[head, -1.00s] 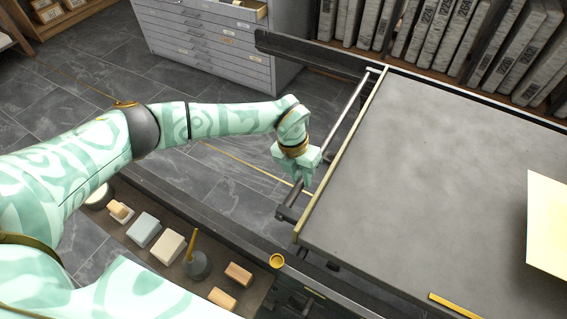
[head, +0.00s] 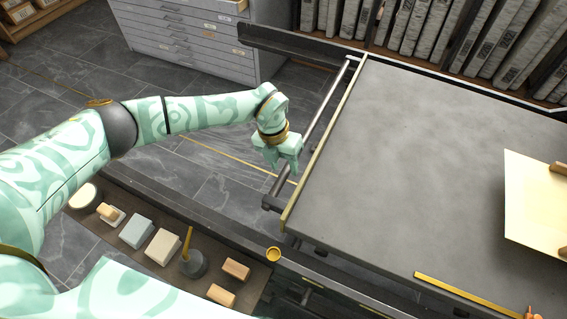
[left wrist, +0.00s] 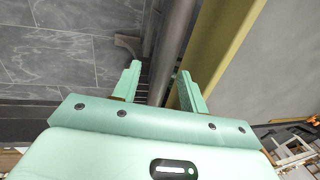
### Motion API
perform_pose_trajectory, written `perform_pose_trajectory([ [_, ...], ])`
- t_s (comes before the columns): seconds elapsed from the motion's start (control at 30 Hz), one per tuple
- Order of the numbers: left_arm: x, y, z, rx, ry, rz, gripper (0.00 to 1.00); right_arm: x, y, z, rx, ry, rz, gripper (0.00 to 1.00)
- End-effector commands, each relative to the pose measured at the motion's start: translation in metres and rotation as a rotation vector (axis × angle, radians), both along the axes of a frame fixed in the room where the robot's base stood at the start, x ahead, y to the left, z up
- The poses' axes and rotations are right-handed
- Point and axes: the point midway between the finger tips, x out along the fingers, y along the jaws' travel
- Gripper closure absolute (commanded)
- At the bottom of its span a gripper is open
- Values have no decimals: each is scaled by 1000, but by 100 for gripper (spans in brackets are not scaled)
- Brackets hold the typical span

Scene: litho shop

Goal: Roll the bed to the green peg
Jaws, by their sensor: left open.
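The bed is a wide grey slab (head: 400,170) with a brass strip along its left end. A dark metal bar (head: 318,118) runs beside that end. My left gripper (head: 282,168) is open and empty, pointing down at the bar's near part. In the left wrist view the bar (left wrist: 172,45) passes between the spread fingers (left wrist: 159,75), with the brass strip (left wrist: 215,45) just to the right. I cannot tell how deep the bar sits between the fingers. No green peg can be made out. My right gripper is not in view.
A pale yellow sheet (head: 530,205) lies on the bed's right side, and a brass ruler (head: 465,293) near its front edge. A tray with several blocks (head: 163,246) is at front left. A drawer cabinet (head: 190,40) and shelved slabs (head: 480,40) stand behind. Tiled floor is open left of the bed.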

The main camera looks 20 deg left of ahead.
Motion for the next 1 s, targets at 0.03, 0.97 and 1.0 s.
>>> perform_pose_trajectory([
  [0.03, 1, 2, 11, 0, -5, 0, 57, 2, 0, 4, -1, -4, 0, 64],
  [0.97, 5, 28, 154, -1, 0, -3, 57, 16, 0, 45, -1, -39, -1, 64],
  [1.0, 5, 28, 154, -1, 0, -3, 57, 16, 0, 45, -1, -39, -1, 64],
])
